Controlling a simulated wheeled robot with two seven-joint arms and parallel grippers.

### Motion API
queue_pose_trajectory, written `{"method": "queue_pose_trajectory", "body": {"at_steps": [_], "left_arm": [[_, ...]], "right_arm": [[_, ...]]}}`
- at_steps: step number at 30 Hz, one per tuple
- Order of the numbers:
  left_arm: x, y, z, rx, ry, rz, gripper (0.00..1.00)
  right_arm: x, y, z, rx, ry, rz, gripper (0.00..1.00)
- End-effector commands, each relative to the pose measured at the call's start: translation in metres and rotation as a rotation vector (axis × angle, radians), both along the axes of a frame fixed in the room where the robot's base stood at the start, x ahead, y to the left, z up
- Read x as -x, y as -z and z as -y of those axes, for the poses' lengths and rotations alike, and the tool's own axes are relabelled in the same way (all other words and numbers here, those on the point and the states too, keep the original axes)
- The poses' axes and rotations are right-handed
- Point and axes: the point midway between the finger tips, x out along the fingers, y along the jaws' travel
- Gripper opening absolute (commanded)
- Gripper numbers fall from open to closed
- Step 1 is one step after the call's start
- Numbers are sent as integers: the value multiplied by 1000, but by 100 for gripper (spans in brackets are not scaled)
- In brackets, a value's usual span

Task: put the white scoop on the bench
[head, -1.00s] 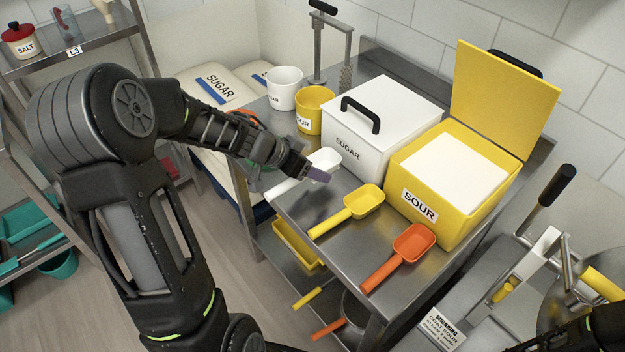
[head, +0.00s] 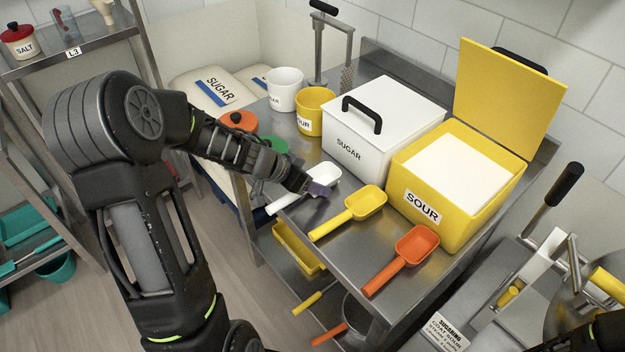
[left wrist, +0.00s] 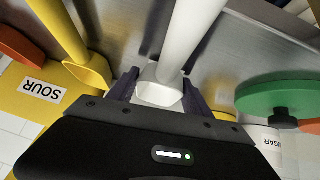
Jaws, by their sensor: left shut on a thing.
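The white scoop (head: 325,173) is at the left part of the steel bench (head: 335,225), with its handle (head: 283,204) pointing toward the bench's left front edge. My left gripper (head: 318,190) is shut on the scoop. In the left wrist view the white scoop (left wrist: 160,93) sits between the two dark fingers, its handle running up out of the picture. The scoop is at or very close to the bench top; I cannot tell whether it touches.
A yellow scoop (head: 365,202) and an orange scoop (head: 416,245) lie to the right. Behind stand the white SUGAR bin (head: 360,150) and the open yellow SOUR bin (head: 435,215). Orange (head: 238,121) and green (head: 271,145) lids lie at the bench's left end.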

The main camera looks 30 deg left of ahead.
Motion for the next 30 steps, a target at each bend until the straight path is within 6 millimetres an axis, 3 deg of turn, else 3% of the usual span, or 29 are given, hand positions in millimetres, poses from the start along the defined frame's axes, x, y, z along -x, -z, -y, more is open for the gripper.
{"method": "queue_pose_trajectory", "body": {"at_steps": [5, 6, 12, 26, 30], "left_arm": [[0, 2, 0, 1, -1, 0, 0], [0, 3, 0, 1, -1, -2, 60], [1, 3, 0, 0, -2, -2, 76], [0, 3, -4, -5, -9, -2, 80], [0, -4, -4, -5, -8, 0, 80]], "right_arm": [[0, 0, 0, 0, 0, 0, 36], [0, 0, 0, 0, 0, 0, 36], [0, 1, 0, 0, 0, 0, 36], [0, 1, 0, 0, 0, 0, 36], [0, -1, 0, 0, 0, 0, 36]]}}
